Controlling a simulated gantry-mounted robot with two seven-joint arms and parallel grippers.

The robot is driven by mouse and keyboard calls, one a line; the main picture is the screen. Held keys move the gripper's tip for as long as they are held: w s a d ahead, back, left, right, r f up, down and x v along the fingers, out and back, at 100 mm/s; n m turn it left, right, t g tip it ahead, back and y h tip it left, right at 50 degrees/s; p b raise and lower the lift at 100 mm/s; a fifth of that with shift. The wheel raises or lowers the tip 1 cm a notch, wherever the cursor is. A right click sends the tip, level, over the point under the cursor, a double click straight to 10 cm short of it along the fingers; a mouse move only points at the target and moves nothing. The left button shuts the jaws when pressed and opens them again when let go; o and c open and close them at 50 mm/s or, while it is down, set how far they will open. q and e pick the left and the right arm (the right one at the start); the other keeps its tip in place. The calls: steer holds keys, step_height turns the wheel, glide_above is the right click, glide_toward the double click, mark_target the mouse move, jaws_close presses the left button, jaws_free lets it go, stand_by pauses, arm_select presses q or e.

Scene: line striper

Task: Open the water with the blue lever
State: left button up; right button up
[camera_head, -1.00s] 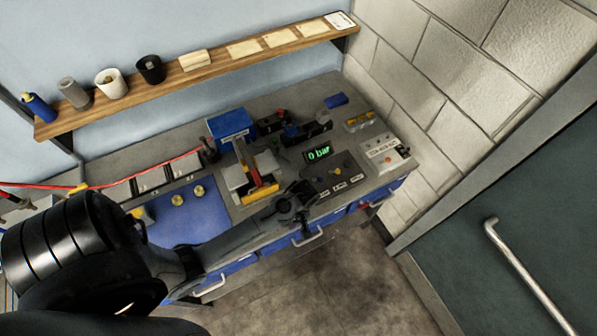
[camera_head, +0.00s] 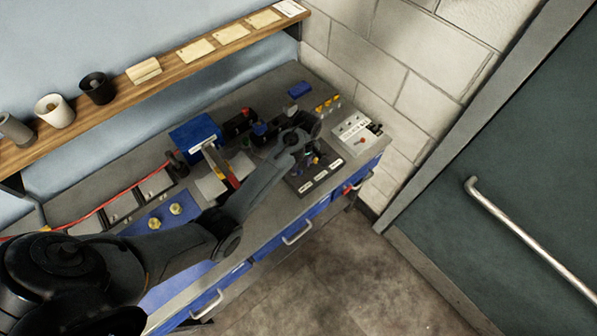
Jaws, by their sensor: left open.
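The black arm of my left gripper (camera_head: 310,161) comes in from the left across the bench. The gripper is open and hangs over a dark panel (camera_head: 321,178) that carries several small white labels. Small blue and yellow parts show at its fingertips; I cannot tell whether any of them is the blue lever or is touched. The 0 bar display behind the panel is hidden by the hand now. My right gripper is not in view.
A blue box (camera_head: 195,131) stands left of the hand. A light control box (camera_head: 357,132) and yellow-topped pieces (camera_head: 328,104) are at the bench's right end. A wooden shelf (camera_head: 175,72) runs along the wall. A door (camera_head: 520,170) is at the right.

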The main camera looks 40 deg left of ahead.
mark_target(299, 171)
arm_select(q)
steer(key=shift+s+a+f, duration=0.1)
steer(key=shift+s+f, duration=0.05)
steer(key=shift+f, duration=1.35)
steer(key=shift+s+f, duration=0.15)
steer(key=shift+f, duration=1.35)
jaws_close()
